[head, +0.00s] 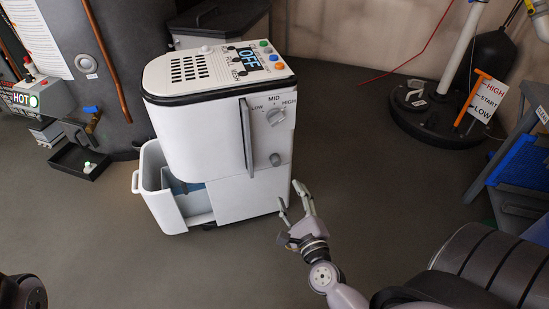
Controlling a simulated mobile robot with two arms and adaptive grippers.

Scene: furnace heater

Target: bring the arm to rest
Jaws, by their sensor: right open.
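My right gripper (297,208) is open and empty, low in front of the heater's right corner. Its fingers point up toward the white heater (213,143) and look close to it; I cannot tell whether they touch. The heater stands on the floor with an "OFF" display (249,59) on top and a LOW-MID-HIGH knob (275,117) on its front. A white bin (164,199) is pulled out at its lower left. My left arm shows only as a dark part at the lower left corner; its gripper is out of view.
A dark tank (112,75) with a "HOT" sign (24,99) and a black tray (78,160) stand at the left. At the right back is a round black base (433,112) with an orange lever (470,100). A blue-panelled rack (522,165) stands right. The middle floor is clear.

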